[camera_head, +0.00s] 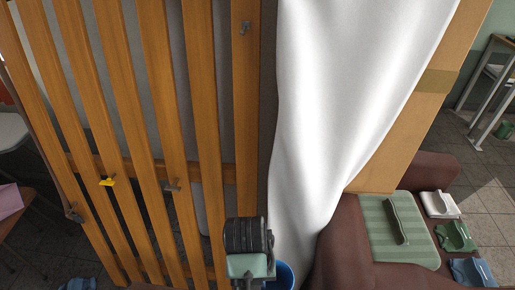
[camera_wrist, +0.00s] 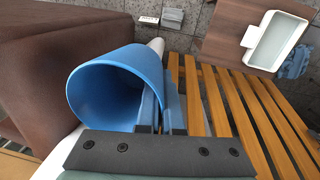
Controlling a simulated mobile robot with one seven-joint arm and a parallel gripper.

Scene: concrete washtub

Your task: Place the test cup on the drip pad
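A blue cup (camera_wrist: 110,95), which I take for the test cup, is at my gripper in the wrist view, its wide mouth facing the camera. My gripper (camera_wrist: 160,105) has its two fingers close together at the cup's right side and appears to pinch its wall. In the head view a dark wrist part hides the fingers, and a bit of blue cup (camera_head: 284,275) shows beside it. I cannot tell which thing is the drip pad. A green striped mat (camera_head: 376,217) with a grey-green curved piece lies on brown furniture at right.
Wooden slats (camera_head: 150,120) stand left of my arm. A white cloth (camera_head: 340,90) hangs close on the right. White (camera_head: 440,205), green (camera_head: 456,237) and blue (camera_head: 470,271) small items lie beside the mat. The wrist view shows a white-rimmed tray (camera_wrist: 275,42) on a brown surface.

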